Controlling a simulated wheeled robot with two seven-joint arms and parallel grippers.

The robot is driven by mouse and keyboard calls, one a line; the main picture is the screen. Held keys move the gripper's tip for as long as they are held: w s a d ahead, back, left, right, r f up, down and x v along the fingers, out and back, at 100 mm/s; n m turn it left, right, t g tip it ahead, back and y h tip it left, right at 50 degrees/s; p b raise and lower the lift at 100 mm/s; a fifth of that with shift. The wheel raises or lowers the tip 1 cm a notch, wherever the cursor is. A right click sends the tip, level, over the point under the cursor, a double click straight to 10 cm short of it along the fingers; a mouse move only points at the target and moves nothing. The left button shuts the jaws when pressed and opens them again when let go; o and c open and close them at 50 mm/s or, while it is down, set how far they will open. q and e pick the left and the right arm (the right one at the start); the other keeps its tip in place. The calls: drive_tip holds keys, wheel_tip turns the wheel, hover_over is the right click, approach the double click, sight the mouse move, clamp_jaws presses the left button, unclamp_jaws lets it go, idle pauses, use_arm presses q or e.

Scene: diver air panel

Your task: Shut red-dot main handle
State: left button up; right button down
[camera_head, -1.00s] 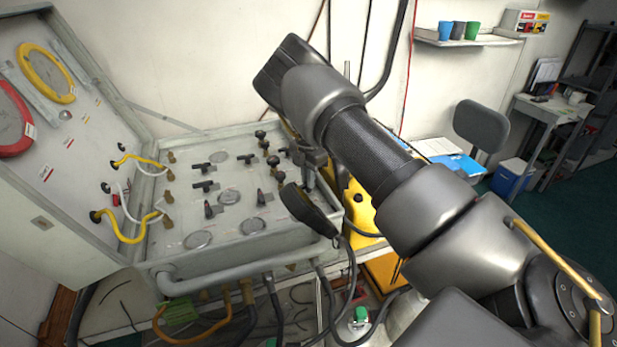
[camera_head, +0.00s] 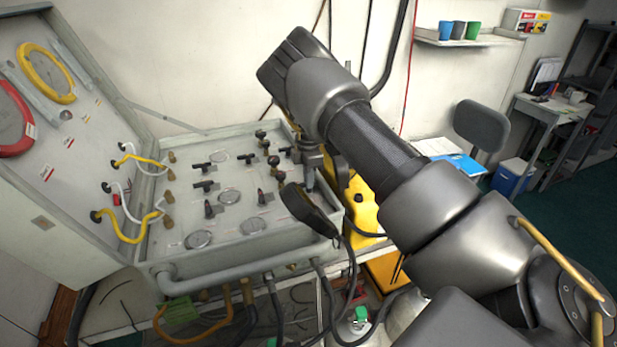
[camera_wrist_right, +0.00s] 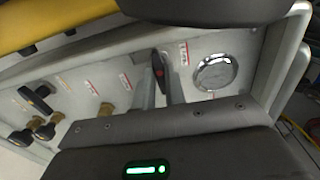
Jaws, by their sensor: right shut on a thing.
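The red-dot main handle (camera_wrist_right: 158,68) is a dark lever with a red dot, on the pale air panel (camera_wrist_right: 215,112) in the right wrist view. My right gripper (camera_wrist_right: 159,84) is shut on it, one grey finger on each side. In the head view my right arm reaches over the right edge of the panel case (camera_head: 165,265), and the right gripper (camera_head: 311,160) is low at that edge. The gripped handle is hidden there by the gripper and wrist. My left gripper is not in view.
A round gauge (camera_wrist_right: 214,72) sits beside the handle. Several black valve handles, gauges (camera_head: 198,239) and yellow hoses (camera_head: 125,232) crowd the panel. A black handset-like object (camera_head: 309,210) hangs at the case's right edge. The open lid (camera_head: 60,180) stands at left.

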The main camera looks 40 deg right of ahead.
drive_tip(key=shift+d, duration=0.1)
drive_tip(key=c, duration=1.5)
unclamp_jaws()
drive_tip(key=shift+o, duration=0.2)
drive_tip(key=shift+r, duration=0.1)
drive_tip(key=shift+r+b, duration=0.3)
drive_tip(key=shift+r, duration=0.05)
wheel_tip(320, 180, up, 10)
drive_tip(key=b, duration=0.2)
